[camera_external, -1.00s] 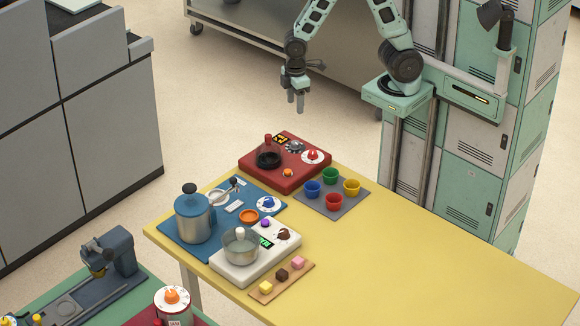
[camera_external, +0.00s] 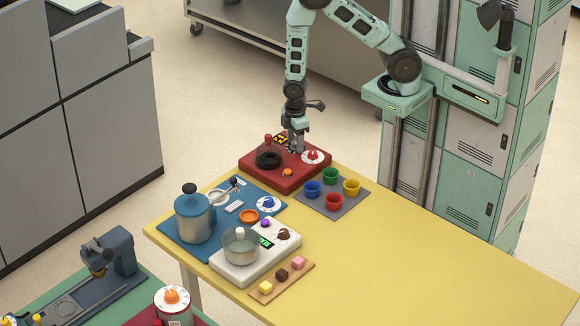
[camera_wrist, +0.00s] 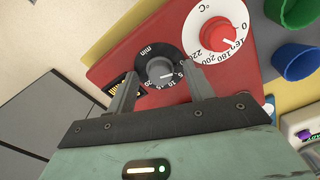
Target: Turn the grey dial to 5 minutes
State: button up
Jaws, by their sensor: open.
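The grey dial (camera_wrist: 160,71) sits on a black ring marked "min" with small numbers. Its pale pointer mark points to the lower right of the wrist view, but the exact number is too small to read surely. My gripper (camera_wrist: 160,75) is open, with one finger on each side of the dial. I cannot tell whether the fingers touch it. In the external view, my gripper (camera_external: 297,149) points down at the back of the red unit (camera_external: 275,180) and hides most of the dial.
A white-ringed red dial marked °C (camera_wrist: 216,33) is close beside the grey dial. A yellow-and-black display (camera_wrist: 125,88) is partly behind one finger. A black ring-shaped part (camera_external: 268,160) lies on the red unit. Coloured cups (camera_external: 333,201) stand on a grey mat nearby.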

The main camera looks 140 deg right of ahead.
jog(key=shift+c, duration=0.3)
jog(key=c, duration=0.9)
jog(key=shift+m, duration=0.4)
jog(key=m, duration=0.2)
jog(key=shift+m+b, duration=0.3)
jog(key=shift+b, duration=0.1)
jog(key=shift+m, duration=1.6)
jog(key=shift+m+b, duration=0.3)
jog(key=o, duration=1)
jog(key=shift+c, duration=0.2)
